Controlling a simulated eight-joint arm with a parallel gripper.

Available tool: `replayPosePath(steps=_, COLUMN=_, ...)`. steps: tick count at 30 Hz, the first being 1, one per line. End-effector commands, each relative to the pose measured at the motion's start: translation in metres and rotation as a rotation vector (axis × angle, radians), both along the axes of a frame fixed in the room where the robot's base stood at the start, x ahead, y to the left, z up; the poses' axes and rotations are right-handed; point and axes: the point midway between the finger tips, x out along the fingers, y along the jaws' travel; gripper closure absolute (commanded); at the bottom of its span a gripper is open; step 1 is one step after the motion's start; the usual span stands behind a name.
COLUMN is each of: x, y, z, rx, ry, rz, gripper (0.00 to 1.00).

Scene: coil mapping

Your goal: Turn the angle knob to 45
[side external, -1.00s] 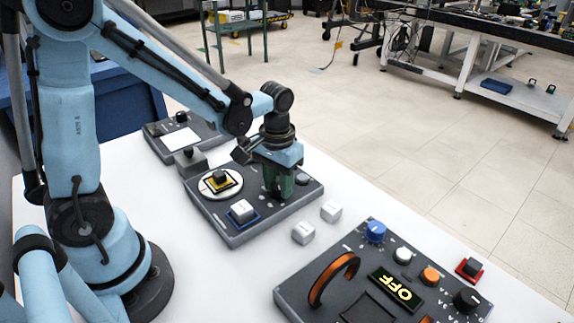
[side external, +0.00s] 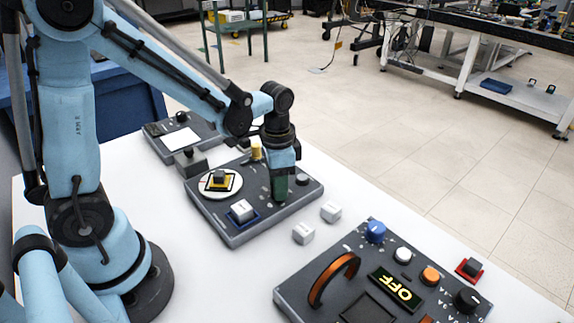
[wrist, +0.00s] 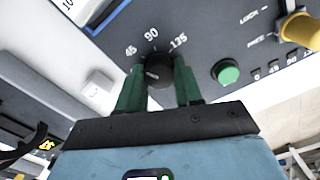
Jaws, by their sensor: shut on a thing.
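The dark angle knob (wrist: 158,74) sits on the dark panel (side external: 235,232), with 45, 90 and 135 printed in an arc around it in the wrist view. A small pale mark shows on the knob's left part; which number it points at is too small to tell. My gripper (wrist: 159,66) has its green fingers on either side of the knob, shut on it. In the side view my gripper (side external: 279,200) reaches straight down onto the panel's right part, and its fingers hide the knob.
Another panel (side external: 300,300) reads OFF.

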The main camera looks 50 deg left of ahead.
Motion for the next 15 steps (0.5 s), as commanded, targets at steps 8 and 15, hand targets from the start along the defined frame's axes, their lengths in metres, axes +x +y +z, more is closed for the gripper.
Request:
replayPosePath(steps=8, x=0.0000, y=0.0001, z=-0.0001, rx=0.000, ry=0.000, rz=-0.067, gripper=0.96)
replayPosePath(steps=15, x=0.0000, y=0.0001, z=-0.0001, rx=0.000, ry=0.000, rz=-0.076, gripper=0.96)
